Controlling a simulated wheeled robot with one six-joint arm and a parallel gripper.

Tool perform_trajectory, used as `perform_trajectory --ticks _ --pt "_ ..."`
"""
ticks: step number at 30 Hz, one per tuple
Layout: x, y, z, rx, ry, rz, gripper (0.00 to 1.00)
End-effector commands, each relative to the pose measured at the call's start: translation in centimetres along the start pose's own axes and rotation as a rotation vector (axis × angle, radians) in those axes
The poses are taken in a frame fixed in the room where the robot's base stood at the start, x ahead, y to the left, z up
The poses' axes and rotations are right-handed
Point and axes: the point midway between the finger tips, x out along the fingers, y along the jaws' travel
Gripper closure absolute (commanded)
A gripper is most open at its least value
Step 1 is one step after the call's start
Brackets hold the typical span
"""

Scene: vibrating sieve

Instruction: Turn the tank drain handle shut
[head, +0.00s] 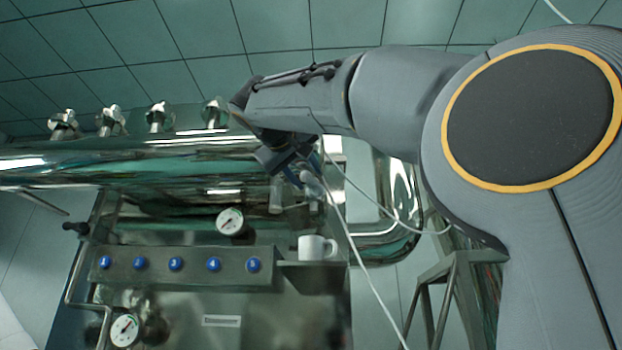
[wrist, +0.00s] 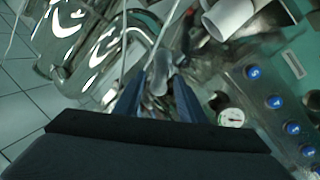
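My gripper (head: 285,163) is at the right end of the shiny horizontal tank (head: 190,165), pointing down. In the wrist view its two blue fingers (wrist: 160,92) stand apart. A grey, rounded lever-like piece (wrist: 160,74) shows between the fingertips. It looks like the drain handle; it also shows just below the gripper in the head view (head: 312,184). I cannot tell whether the fingers touch it. Its lower part and the valve under it are partly hidden by the gripper and pipes.
A white mug (head: 317,247) stands on a small ledge below the gripper, beside a panel of blue buttons (head: 175,264). A pressure gauge (head: 230,221) sits above the panel. Curved steel pipes (head: 400,215) lie to the right. A thin white cable (head: 349,230) hangs across the view.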

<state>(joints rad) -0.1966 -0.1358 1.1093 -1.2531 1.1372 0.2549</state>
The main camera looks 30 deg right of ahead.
Motion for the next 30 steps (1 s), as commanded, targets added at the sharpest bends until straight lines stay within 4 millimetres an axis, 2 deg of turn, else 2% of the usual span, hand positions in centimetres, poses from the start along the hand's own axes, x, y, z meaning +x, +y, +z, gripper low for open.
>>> perform_trajectory --ticks 3,9,21,27,30 --pt "1.8 0.2 -0.1 -0.003 -0.003 0.001 0.64" --pt "3.9 0.1 -0.1 -0.002 -0.001 0.0 0.64" --pt "4.6 -0.1 0.0 -0.001 0.001 -0.003 0.64" --pt "4.6 -0.1 0.0 -0.001 0.001 -0.003 0.97" --pt "4.6 -0.1 0.0 -0.002 0.001 -0.003 1.0"
